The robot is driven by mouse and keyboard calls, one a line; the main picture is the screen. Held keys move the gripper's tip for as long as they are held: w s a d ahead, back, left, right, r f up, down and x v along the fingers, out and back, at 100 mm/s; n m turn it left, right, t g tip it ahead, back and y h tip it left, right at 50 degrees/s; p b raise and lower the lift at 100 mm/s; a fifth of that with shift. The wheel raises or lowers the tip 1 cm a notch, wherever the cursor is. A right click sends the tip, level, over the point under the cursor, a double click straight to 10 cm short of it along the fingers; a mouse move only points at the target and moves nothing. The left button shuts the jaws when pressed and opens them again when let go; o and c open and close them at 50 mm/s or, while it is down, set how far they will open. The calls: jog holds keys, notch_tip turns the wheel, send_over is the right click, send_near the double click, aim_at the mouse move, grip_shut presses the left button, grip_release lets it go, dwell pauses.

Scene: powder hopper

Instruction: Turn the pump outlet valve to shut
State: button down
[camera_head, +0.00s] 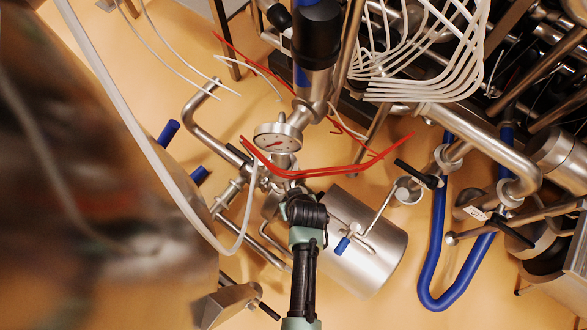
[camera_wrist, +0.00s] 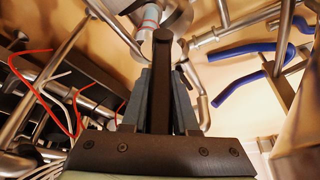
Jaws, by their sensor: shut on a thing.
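My gripper (camera_head: 295,192) is at the pipe joint just below the round pressure gauge (camera_head: 277,138), in the middle of the head view. The wrist view shows my gripper (camera_wrist: 163,78) with its grey fingers on either side of a long black handle (camera_wrist: 162,55). The fingers are shut on this handle, which I take to be the pump outlet valve's lever. Its rounded end lies up near a steel pipe fitting (camera_wrist: 149,18). In the head view my wrist hides the handle and the valve body, so the valve's angle cannot be told.
Red cables (camera_head: 325,171) pass right by my gripper. A steel cylinder (camera_head: 375,265) with a blue-handled lever (camera_head: 342,245) stands close on the right. A blue hose (camera_head: 437,270) loops farther right. A large blurred metal vessel (camera_head: 90,200) fills the left. Pale hoses (camera_head: 430,75) crowd the top.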

jog(key=shift+a, duration=0.15)
dwell(0.8)
jog(key=shift+s+a+h+p, duration=0.25)
jog(key=shift+h+p, duration=0.15)
jog(key=shift+h, duration=0.2)
jog(key=a+h+b, duration=0.1)
jog(key=a+f+n+t+h+b, duration=0.1)
jog(key=h+b, duration=0.1)
jog(key=a+t+h+b, duration=0.1)
jog(key=h+b, duration=0.1)
jog(key=shift+s+f+n, duration=0.25)
jog(key=shift+s+n, duration=0.05)
jog(key=shift+s, duration=0.05)
jog(key=shift+h, duration=0.3)
